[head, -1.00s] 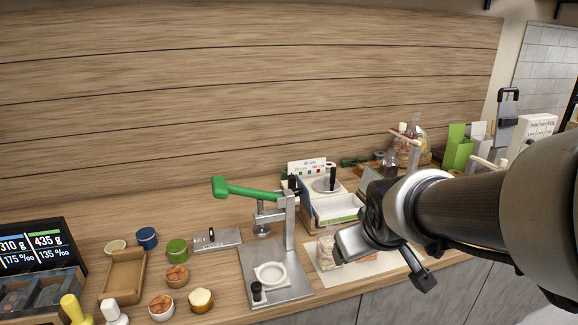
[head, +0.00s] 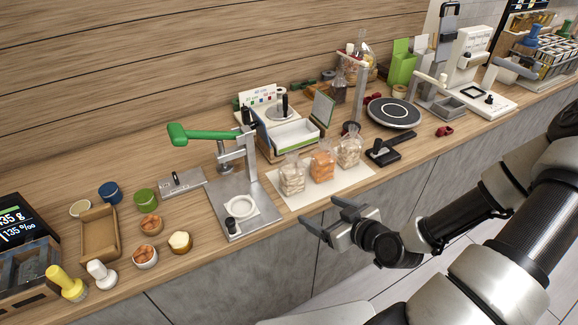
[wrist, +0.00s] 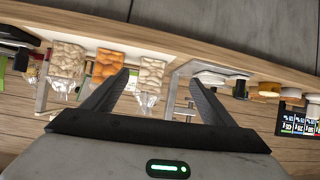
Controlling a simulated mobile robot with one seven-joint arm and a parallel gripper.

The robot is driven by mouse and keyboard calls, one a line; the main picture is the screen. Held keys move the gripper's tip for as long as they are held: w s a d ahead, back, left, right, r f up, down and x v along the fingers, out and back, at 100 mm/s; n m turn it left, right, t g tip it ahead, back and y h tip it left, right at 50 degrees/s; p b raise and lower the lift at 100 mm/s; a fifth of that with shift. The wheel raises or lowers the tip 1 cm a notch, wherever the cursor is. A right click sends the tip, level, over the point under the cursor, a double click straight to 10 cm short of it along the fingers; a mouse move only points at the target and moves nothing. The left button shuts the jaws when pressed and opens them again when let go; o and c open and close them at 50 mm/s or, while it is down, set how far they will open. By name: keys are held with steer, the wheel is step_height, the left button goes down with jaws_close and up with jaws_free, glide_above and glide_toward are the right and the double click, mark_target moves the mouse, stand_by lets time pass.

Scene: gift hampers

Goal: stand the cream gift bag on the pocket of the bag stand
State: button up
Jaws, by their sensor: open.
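My gripper (head: 320,212) is open and empty in front of the counter's front edge in the head view. Its two fingers also show in the wrist view (wrist: 159,77), apart with nothing between them. I cannot surely identify the cream gift bag. A pale, upright bag-like piece (head: 420,46) stands behind bright green gift bags (head: 402,64) at the back right, far from my gripper. I cannot make out the bag stand or its pocket with certainty. A grey upright piece with a black top (head: 447,22) stands beside that group.
Clear bags with pale (head: 292,176) and orange filling (head: 323,165) stand on a white mat (head: 305,198) near my gripper. A press with a green handle (head: 205,134) stands left of them. A round black plate (head: 392,112) lies further right. The counter is crowded; the floor (head: 405,275) is clear.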

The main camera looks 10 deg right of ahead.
step_height(320, 180, up, 3)
steer(key=m+t, duration=0.1)
steer(key=t, duration=0.1)
steer(key=b, duration=0.8)
glide_toward(297, 179)
steer(key=f, duration=0.1)
steer(key=x, duration=0.7)
steer(key=shift+w+a+r+b, duration=0.1)
steer(key=shift+r+b, duration=0.3)
steer(key=shift+x, duration=2.9)
steer(key=shift+r, duration=0.1)
steer(key=c, duration=1.2)
